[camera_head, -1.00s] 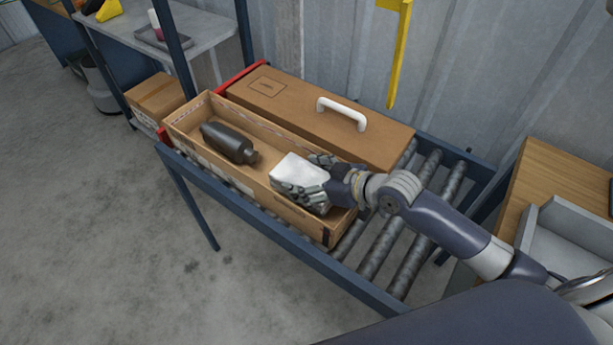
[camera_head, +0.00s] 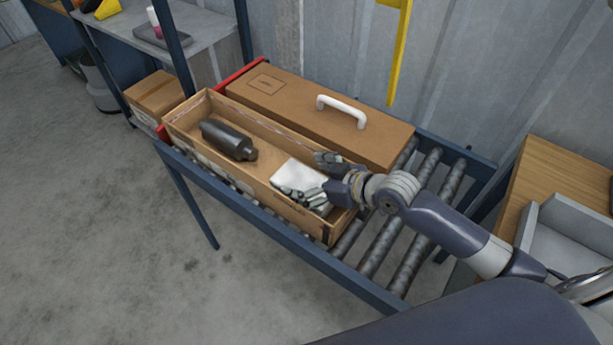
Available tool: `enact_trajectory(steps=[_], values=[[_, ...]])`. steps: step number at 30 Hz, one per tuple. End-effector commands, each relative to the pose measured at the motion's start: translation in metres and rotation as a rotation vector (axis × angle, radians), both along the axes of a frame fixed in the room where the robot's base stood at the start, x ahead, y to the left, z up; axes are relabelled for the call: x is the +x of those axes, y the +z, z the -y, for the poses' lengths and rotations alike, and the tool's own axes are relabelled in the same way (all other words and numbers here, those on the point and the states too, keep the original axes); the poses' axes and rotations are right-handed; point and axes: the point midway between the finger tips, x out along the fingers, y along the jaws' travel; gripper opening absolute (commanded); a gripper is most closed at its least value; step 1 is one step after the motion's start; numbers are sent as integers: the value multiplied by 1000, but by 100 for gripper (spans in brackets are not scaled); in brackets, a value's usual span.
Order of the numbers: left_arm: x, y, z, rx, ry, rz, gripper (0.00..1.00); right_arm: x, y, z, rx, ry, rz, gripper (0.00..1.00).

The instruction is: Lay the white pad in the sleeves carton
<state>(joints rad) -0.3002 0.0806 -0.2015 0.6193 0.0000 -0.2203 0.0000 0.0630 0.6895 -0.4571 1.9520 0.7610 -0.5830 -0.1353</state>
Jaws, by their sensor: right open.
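The white pad (camera_head: 297,174) lies inside the open sleeves carton (camera_head: 213,173), in its right half. My right gripper (camera_head: 318,179) is at the carton's right end, open, with one finger over the pad's near right side and the other by the carton's far wall. The fingers hide part of the pad's right side, so I cannot tell if they touch it. A dark muffler-like cylinder (camera_head: 228,139) lies in the carton's left half, apart from the pad. My left gripper is not in view.
A closed brown box with a white handle (camera_head: 342,110) lies right behind the carton. Both rest on a blue-framed roller conveyor (camera_head: 383,238), whose right rollers are bare. A grey tray (camera_head: 562,240) stands on a wooden table at the right. A yellow hanging bar (camera_head: 399,50) is behind.

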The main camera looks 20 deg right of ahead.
Motion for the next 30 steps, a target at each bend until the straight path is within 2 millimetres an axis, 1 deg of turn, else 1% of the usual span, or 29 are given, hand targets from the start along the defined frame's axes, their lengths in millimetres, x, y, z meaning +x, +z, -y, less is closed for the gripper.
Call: enact_trajectory(steps=[7, 11, 12, 14, 21, 24, 30], values=[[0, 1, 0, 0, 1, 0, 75, 0, 3, 0, 1, 0, 1, 94], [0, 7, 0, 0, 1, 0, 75, -1, 17, 0, 1, 0, 2, 94], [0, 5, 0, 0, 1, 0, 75, -7, 16, 6, -3, -1, -3, 94], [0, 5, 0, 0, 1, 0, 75, -16, 21, 13, -5, 0, -3, 94], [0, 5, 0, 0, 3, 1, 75, -53, 46, 41, -6, 1, -3, 94], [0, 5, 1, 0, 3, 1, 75, -65, 55, 50, -4, 4, -3, 94], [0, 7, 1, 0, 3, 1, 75, -78, 65, 61, -2, -1, -2, 94]])
